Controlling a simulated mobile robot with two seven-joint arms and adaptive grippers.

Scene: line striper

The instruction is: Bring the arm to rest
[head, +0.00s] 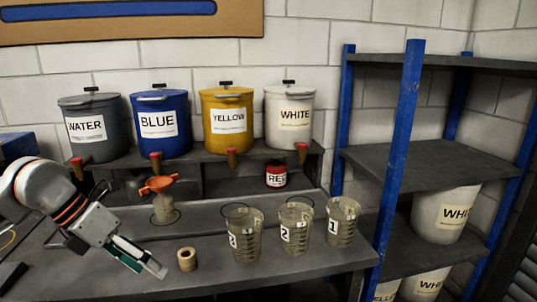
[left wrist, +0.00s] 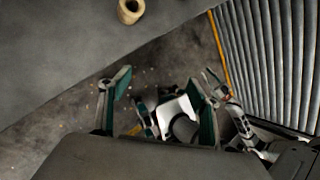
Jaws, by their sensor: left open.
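My left arm comes in from the left in the head view. Its gripper (head: 142,258) hangs over the front left of the grey table (head: 215,275), pointing down and to the right. In the left wrist view the two fingers of the gripper (left wrist: 158,85) stand wide apart with nothing between them. Behind them I see the floor and parts of my own body. A tan tape roll (head: 187,259) stands on the table just right of the gripper, apart from it; it also shows in the left wrist view (left wrist: 130,10).
Three numbered clear cups (head: 244,240) stand right of the tape roll. A red can (head: 276,176) and grey, blue, yellow and white buckets (head: 228,120) stand farther back. A blue-post shelf (head: 400,165) is at right.

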